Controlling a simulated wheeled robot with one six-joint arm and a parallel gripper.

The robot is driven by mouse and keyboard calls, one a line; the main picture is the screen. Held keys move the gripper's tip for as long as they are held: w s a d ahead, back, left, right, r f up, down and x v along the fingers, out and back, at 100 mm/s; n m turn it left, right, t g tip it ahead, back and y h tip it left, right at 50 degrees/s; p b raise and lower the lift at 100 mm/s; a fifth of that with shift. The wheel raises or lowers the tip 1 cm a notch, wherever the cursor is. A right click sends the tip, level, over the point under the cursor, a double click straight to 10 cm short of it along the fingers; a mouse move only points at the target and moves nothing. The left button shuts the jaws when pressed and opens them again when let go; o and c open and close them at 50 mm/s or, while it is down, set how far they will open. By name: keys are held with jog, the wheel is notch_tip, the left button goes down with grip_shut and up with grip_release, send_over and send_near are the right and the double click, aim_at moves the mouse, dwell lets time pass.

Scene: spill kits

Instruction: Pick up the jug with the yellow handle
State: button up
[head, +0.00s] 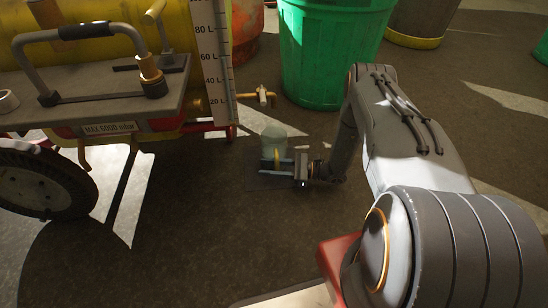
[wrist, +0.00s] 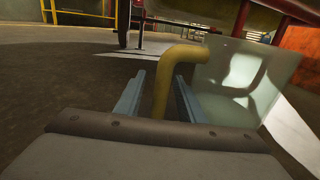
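The jug (head: 273,139) is pale and translucent. It stands on the floor at the middle of the head view, below the brass tap. In the wrist view the jug (wrist: 232,80) fills the right side, and its bent yellow handle (wrist: 162,85) faces me. My gripper (head: 276,163) is low at the jug's near side. In the wrist view my gripper (wrist: 157,79) is open, with the upright part of the handle between its two fingers. A gap shows on the left of the handle; the right finger is very close to it, and I cannot tell if they touch.
A wheeled cart with a yellow tank (head: 185,30) stands at the left, its brass tap (head: 262,96) sticking out above the jug. A green bin (head: 325,55) stands behind. The floor in front is clear.

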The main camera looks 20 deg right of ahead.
jog(key=shift+w+a, duration=0.2)
jog(key=shift+a, duration=0.25)
grip_shut()
dwell(1.1)
